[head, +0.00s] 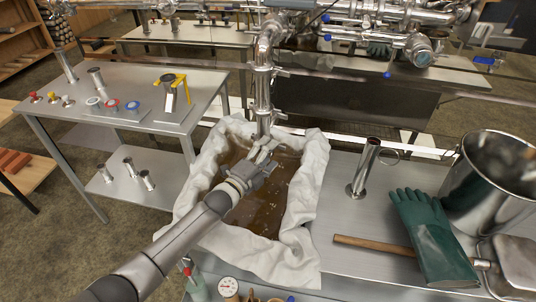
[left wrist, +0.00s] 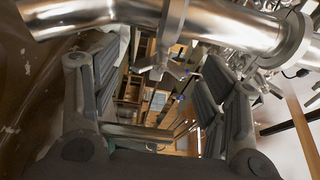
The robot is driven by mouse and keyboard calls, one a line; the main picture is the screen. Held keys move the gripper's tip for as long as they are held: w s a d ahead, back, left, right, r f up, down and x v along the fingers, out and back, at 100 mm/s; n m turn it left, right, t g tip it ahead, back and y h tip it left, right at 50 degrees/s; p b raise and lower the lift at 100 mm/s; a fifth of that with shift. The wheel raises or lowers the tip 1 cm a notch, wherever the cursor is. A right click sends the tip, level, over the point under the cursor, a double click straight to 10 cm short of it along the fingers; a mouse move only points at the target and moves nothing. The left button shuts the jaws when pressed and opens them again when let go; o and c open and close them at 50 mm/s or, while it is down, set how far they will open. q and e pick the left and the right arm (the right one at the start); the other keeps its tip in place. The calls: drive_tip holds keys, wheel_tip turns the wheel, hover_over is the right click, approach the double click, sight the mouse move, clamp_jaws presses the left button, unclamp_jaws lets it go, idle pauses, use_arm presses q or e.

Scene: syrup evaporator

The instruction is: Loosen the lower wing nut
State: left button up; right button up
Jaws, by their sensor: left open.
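The steel pipe (head: 263,92) drops vertically to the cloth-lined pan of brown syrup (head: 262,208). Clamps with small wing nuts sit along it; the lower wing nut (head: 280,115) is near the pipe's bottom. My left gripper (head: 264,155) is over the pan, just below the pipe's lower end. In the left wrist view my left gripper (left wrist: 158,75) is open, with its two fingers well apart. A steel wing nut (left wrist: 165,64) shows between and beyond the fingertips, under the pipe (left wrist: 210,22). I see no clear contact. My right gripper is not in view.
A side table (head: 130,80) with small fittings is at left. White cloth (head: 305,215) drapes the pan's rim.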

use_arm(q)
drive_tip(key=shift+w+d, duration=0.1)
drive_tip(key=shift+c, duration=0.2)
clamp_jaws()
